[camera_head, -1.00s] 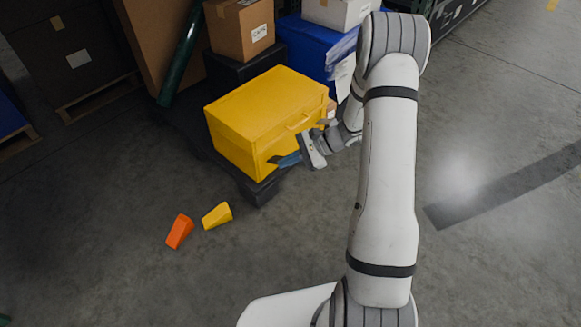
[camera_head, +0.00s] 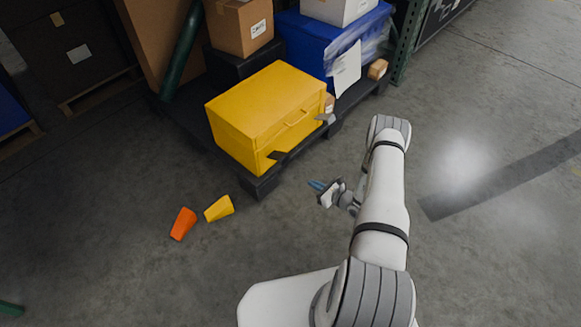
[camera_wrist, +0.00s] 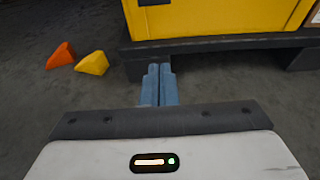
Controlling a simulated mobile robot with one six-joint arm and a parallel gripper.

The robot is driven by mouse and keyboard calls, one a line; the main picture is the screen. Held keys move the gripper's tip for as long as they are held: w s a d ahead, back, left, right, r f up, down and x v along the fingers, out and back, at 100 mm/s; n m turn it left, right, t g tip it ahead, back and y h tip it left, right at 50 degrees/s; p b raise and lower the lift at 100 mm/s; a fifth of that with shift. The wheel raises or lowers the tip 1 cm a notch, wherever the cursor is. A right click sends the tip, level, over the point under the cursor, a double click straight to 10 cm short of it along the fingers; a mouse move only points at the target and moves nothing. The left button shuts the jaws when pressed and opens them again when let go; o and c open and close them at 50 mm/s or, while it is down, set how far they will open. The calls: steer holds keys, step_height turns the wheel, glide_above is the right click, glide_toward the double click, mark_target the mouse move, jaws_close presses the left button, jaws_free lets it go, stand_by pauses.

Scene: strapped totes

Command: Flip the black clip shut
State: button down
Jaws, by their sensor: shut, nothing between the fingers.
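A yellow tote (camera_head: 262,112) with its lid down sits on a low black pallet. A black clip (camera_head: 279,155) juts out from the tote's front face near its left corner. A second, greyer clip (camera_head: 326,118) juts out near the right end of that face. In the wrist view only part of a black clip (camera_wrist: 153,2) shows at the top edge, so its angle cannot be read there. My gripper (camera_head: 316,186) is shut and empty, in front of the tote and apart from it. Its blue fingers (camera_wrist: 159,70) lie together in the wrist view, pointing towards the pallet.
The black pallet (camera_head: 262,187) edges out below the tote. An orange wedge (camera_head: 183,223) and a yellow wedge (camera_head: 219,208) lie on the floor to the left. Cardboard boxes (camera_head: 240,27) and a blue tote (camera_head: 318,42) stand behind. The floor in front and right is open.

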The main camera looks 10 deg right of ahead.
mark_target(278, 158)
steer(key=w+a+b, duration=0.3)
steer(key=w+a, duration=0.4)
steer(key=w, duration=0.2)
steer(key=shift+w+r, duration=0.2)
steer(key=shift+r, duration=0.25)
